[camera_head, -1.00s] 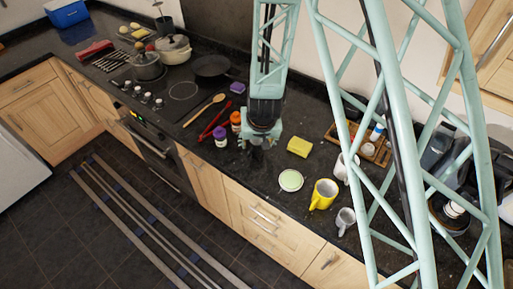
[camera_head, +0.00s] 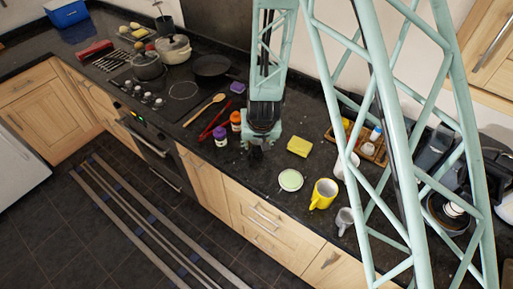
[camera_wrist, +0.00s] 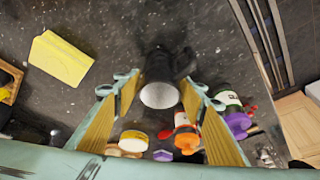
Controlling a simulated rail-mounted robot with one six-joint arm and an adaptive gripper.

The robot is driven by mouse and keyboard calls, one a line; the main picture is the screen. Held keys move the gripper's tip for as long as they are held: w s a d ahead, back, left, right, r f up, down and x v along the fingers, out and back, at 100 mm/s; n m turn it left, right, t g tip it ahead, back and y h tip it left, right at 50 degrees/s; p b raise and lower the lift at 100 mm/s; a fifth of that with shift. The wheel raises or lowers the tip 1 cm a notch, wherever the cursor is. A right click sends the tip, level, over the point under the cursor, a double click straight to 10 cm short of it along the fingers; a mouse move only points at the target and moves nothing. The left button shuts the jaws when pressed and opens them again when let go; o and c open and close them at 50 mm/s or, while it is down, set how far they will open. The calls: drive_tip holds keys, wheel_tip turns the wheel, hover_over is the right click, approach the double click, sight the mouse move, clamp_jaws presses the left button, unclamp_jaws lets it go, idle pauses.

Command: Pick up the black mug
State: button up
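The black mug (camera_wrist: 160,66) is in the middle of the wrist view, dark with a handle on its right side and a pale grey round end facing the camera. My gripper (camera_wrist: 162,90) is open, with its yellow-padded fingers spread on either side of the mug's near end. Gaps show between the mug and both fingers. In the head view my gripper (camera_head: 261,140) is low over the dark counter, and the mug (camera_head: 254,152) is a small dark shape under it, mostly hidden.
A yellow sponge (camera_head: 299,146) lies right of my gripper.

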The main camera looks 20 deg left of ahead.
drive_tip(key=c, duration=0.6)
drive_tip(key=shift+o, duration=0.2)
drive_tip(key=shift+r, duration=0.1)
wheel_tip(320, 180, up, 10)
drive_tip(key=p, duration=0.2)
idle(0.8)
